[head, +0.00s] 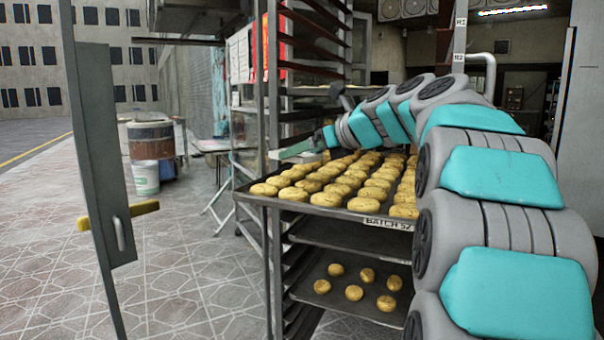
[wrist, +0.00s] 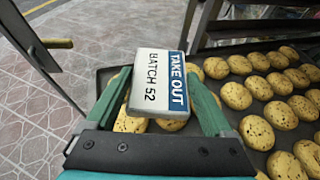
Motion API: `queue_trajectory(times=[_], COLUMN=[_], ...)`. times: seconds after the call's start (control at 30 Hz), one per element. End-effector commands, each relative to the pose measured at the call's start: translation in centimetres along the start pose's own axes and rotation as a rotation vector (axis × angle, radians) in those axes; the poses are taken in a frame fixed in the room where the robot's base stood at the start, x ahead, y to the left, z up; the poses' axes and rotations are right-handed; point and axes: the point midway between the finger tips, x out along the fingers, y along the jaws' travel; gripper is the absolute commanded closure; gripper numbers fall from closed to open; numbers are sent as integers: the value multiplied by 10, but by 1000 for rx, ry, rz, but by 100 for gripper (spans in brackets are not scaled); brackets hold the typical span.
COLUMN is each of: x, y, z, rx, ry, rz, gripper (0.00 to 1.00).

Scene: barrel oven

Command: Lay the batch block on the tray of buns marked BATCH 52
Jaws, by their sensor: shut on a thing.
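The batch block (wrist: 157,82) is a pale block with a blue TAKE OUT band and the words BATCH 52, seen in the wrist view. My gripper (wrist: 158,92) is shut on it, a green finger on each side. The tray of buns (head: 300,206) has a BATCH 52 label on its front edge in the head view and is filled with rows of golden buns. In the head view my gripper (head: 298,149) is at the tray's far left side. The block is over buns near the tray edge; I cannot tell whether it touches them. My fingers hide some buns.
The tray sits in a tall metal rack (head: 274,250). A lower tray (head: 335,298) holds several spaced buns. An open grey door (head: 104,150) with a yellow handle stands at left. A barrel (head: 150,140) and a white bucket (head: 145,178) stand behind on open paving.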

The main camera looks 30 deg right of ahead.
Motion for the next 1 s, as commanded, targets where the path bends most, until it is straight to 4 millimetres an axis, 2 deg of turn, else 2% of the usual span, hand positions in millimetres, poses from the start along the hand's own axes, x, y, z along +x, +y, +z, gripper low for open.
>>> queue_trajectory(times=[0.17,0.4,0.97,1.0], x=[4,15,19,19], y=[0,0,0,0], z=[-9,-37,-44,-45], rx=[-1,0,2,2], ry=[-2,-1,-2,-2], rz=[-1,-2,1,0], gripper=[69,69,69,11])
